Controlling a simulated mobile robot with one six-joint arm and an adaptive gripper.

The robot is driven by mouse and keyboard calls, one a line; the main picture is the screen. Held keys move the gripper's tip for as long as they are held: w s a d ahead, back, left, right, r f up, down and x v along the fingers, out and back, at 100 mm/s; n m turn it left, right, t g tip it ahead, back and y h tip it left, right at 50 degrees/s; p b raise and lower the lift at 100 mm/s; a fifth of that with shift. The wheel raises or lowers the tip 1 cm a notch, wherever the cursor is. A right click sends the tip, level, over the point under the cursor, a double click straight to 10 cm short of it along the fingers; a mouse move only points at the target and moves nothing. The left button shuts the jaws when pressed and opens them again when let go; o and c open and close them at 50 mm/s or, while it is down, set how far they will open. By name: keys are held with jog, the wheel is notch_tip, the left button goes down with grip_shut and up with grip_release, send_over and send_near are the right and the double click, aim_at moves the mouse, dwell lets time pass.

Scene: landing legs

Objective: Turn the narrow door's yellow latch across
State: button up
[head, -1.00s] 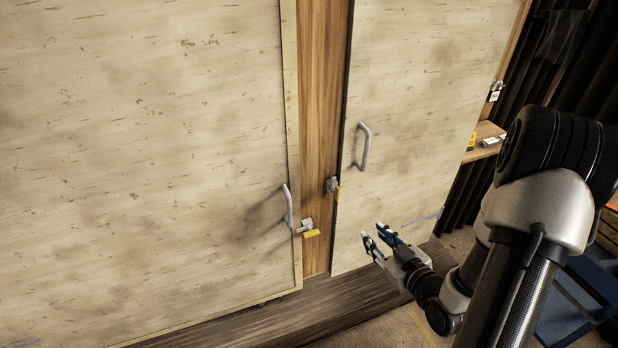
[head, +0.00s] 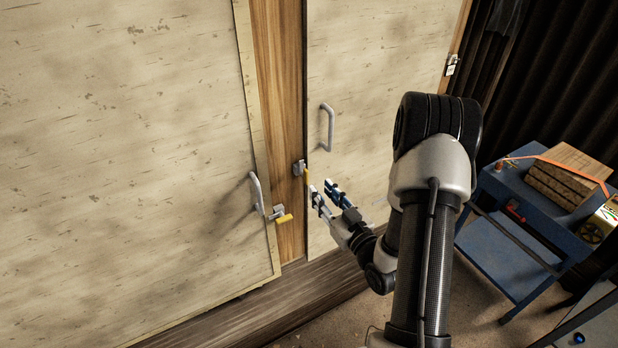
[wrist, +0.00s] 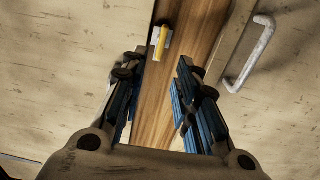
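The narrow door (head: 385,60) is the right one and is closed against a wooden post (head: 277,60). Its latch has a grey body and a yellow bar (head: 307,175) that hangs down along the post edge. In the wrist view the yellow bar (wrist: 160,42) lies roughly along the post, ahead of my fingers and apart from them. My gripper (head: 322,188) is open and empty, just below and right of this latch in the head view. Both blue-padded fingers show in the wrist view (wrist: 157,95), with bare post between them.
The wide left door (head: 120,150) has a grey handle (head: 257,192) and its own latch (head: 284,217), with the yellow bar sideways. The narrow door's handle (head: 327,128) stands out above my gripper. A blue cart (head: 510,245) stands at the right.

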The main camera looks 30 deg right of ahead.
aim_at(308, 175)
jog(key=w, duration=0.8)
jog(key=shift+a, duration=0.15)
grip_shut()
